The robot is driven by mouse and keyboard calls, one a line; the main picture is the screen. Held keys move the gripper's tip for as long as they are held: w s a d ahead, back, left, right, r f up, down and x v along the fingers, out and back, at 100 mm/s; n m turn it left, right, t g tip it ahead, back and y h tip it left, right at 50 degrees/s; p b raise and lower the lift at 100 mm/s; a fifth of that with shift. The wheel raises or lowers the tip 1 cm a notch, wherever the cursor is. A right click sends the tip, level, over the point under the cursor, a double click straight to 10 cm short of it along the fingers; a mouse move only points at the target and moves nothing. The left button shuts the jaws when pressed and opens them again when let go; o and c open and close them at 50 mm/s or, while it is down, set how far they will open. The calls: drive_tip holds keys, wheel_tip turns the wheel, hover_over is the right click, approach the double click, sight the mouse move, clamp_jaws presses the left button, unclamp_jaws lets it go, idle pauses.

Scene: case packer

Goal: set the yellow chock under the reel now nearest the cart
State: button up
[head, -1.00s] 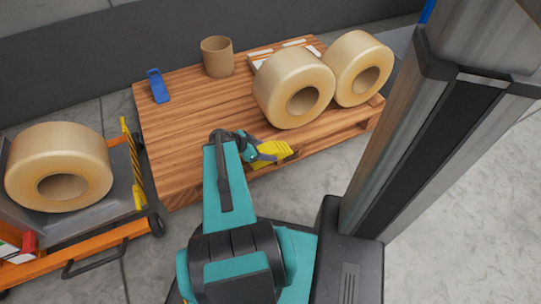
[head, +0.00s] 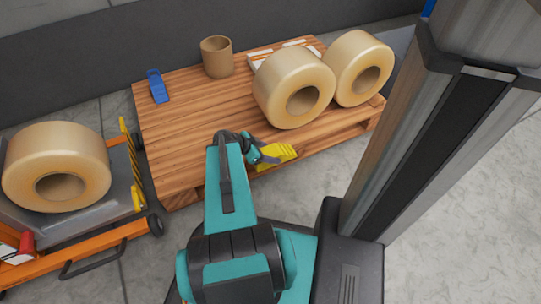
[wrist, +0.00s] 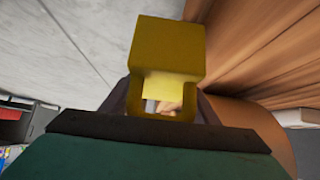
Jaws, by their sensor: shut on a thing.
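My gripper (head: 258,157) is shut on the yellow chock (head: 279,153) at the front edge of the wooden pallet, below and a little left of the nearer reel. The chock also fills the middle of the wrist view (wrist: 168,55). Of these two, the left reel is nearer the orange cart (head: 112,236). A third reel (head: 70,150) sits on the cart.
The wooden pallet (head: 200,110) has bare boards at its middle and left. A blue wedge-like piece (head: 157,86) and a cardboard tube (head: 217,56) stand at its back left. A white-topped item (head: 262,58) lies behind the reels. My column blocks the right side.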

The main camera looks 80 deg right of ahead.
drive_tip(key=shift+w+d+f+b, duration=0.1)
drive_tip(key=shift+w+d+b, duration=0.8)
drive_tip(key=shift+b, duration=2)
drive_tip(key=shift+d+p, duration=0.25)
drive_tip(key=shift+p, duration=0.05)
drive_tip(key=shift+w+d+p, duration=0.9)
drive_tip(key=shift+w+d, duration=0.9)
drive_tip(key=shift+d, duration=0.35)
drive_tip(key=shift+w+d+p, duration=0.85)
drive_tip(key=shift+w+d, duration=0.9)
drive_tip(key=shift+d, duration=0.45)
drive_tip(key=shift+w+d+p, duration=0.9)
drive_tip(key=shift+w+d, duration=0.9)
drive_tip(key=shift+d, duration=0.35)
drive_tip(key=shift+s+d+f+b, duration=0.25)
drive_tip(key=shift+s+f+b, duration=0.2)
drive_tip(key=shift+b, duration=0.05)
drive_tip(key=o, duration=1.7)
drive_tip(key=shift+f, duration=0.1)
